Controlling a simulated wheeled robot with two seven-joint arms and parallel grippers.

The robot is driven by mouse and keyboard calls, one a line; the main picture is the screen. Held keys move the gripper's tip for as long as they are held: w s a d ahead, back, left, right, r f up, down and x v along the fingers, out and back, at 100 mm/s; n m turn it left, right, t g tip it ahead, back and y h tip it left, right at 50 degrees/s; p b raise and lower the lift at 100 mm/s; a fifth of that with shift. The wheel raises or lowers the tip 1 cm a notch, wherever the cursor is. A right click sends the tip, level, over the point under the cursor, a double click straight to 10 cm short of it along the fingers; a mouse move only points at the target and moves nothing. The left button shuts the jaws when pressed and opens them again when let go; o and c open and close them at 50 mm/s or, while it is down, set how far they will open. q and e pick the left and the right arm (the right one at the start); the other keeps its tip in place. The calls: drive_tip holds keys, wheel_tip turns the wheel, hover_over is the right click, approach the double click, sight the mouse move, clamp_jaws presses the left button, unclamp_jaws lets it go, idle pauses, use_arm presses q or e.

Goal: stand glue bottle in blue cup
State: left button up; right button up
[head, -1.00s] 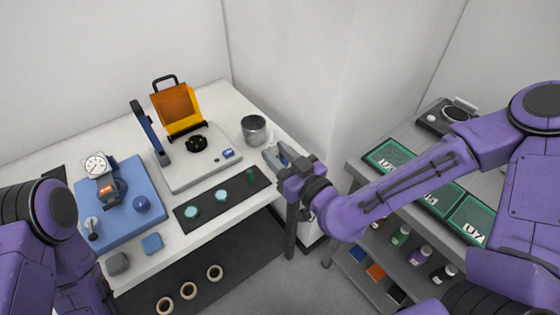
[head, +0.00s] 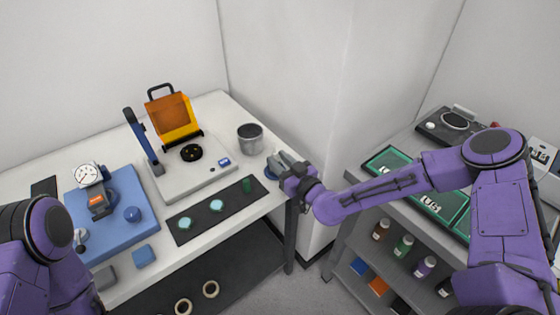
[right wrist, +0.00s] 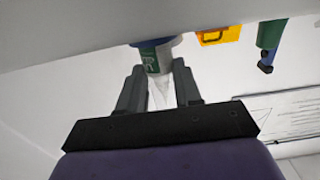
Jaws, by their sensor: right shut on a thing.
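In the right wrist view, my right gripper (right wrist: 160,85) is shut on the glue bottle (right wrist: 151,62), which has a green and white label and a pale, clear tip between the fingers. The bottle's far end meets the blue cup (right wrist: 158,42); how deep it sits inside cannot be told. In the head view, the blue cup (head: 270,173) is a small patch at the bench's right end, mostly hidden by my right gripper (head: 277,163). The bottle is not clear in the head view. My left arm is at the lower left, and its gripper is not in view.
A grey metal can (head: 250,138) stands just behind the blue cup. A black mat (head: 205,224) with pale discs and a green piece (head: 247,185) lies left of it. The white instrument (head: 200,175) with orange cover is behind. A grey shelf cart (head: 352,178) stands right.

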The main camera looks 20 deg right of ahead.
drive_tip(key=shift+f, duration=0.1)
drive_tip(key=shift+f, duration=0.15)
drive_tip(key=o, duration=1)
